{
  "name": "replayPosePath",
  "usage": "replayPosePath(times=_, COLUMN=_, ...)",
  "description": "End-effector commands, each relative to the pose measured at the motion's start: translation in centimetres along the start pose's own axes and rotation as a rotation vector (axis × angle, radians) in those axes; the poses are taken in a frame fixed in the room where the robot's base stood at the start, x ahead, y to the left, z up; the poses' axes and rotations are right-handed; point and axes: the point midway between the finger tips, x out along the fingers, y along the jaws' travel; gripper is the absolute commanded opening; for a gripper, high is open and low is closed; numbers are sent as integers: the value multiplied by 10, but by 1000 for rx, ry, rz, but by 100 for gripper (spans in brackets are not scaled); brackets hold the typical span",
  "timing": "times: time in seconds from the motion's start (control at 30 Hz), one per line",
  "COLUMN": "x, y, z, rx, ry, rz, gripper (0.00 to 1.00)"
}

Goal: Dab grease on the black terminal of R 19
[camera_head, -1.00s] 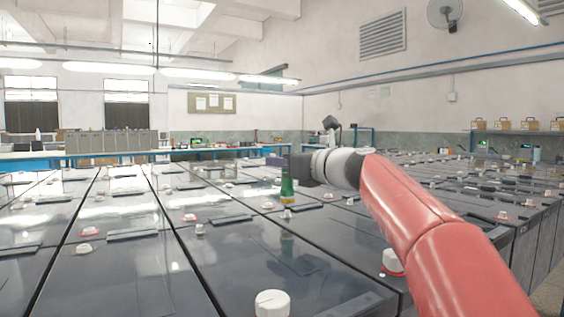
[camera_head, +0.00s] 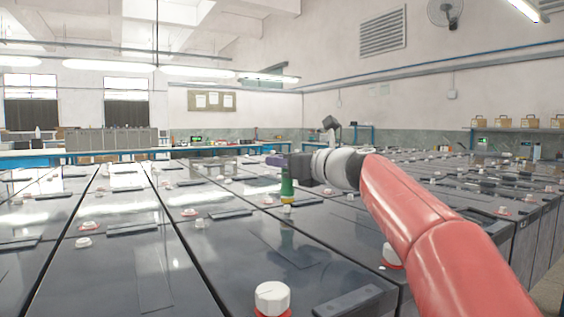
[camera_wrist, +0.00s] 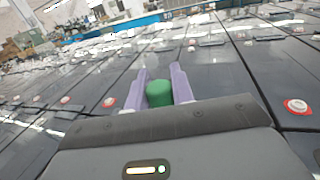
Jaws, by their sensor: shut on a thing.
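My gripper (camera_head: 284,172) is shut on a green grease tube (camera_head: 287,186) and holds it upright, its lower end pointing down over a dark battery lid. In the wrist view the green tube (camera_wrist: 159,94) sits between the two purple fingers. A small pale terminal post (camera_head: 287,209) shows just below the tube's lower end; I cannot tell whether they touch. Another pale post (camera_head: 200,222) stands to its left.
Rows of dark batteries (camera_head: 240,262) fill the space close together. White caps with red rings stick up from the lids, a large one (camera_head: 272,298) in front and another (camera_head: 391,256) beside my arm. Benches (camera_head: 40,155) stand along the far wall.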

Motion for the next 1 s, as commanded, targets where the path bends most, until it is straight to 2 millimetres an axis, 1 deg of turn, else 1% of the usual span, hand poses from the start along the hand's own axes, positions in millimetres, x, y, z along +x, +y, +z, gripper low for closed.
replayPosePath(times=0.67, x=0, y=0, z=-8, rx=0, ry=0, rz=0, gripper=0)
replayPosePath(times=1.0, x=0, y=0, z=-8, rx=0, ry=0, rz=0, gripper=0)
